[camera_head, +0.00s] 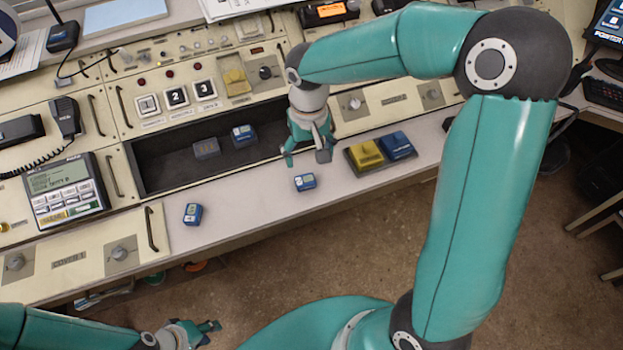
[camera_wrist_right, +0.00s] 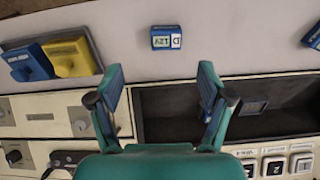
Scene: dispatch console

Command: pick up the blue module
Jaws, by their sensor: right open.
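Several blue things are in view, and I cannot tell which one is meant. A blue module (camera_head: 397,145) sits beside a yellow one in a dark tray; the right wrist view shows it at the left (camera_wrist_right: 28,62).
A yellow module (camera_head: 366,154) touches the blue one's side of the tray. Other small blue blocks are on the ledge at left (camera_head: 193,214) and in the dark recess (camera_head: 243,135). The recess (camera_head: 165,170) has a raised front edge. A keypad unit (camera_head: 66,190) stands left.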

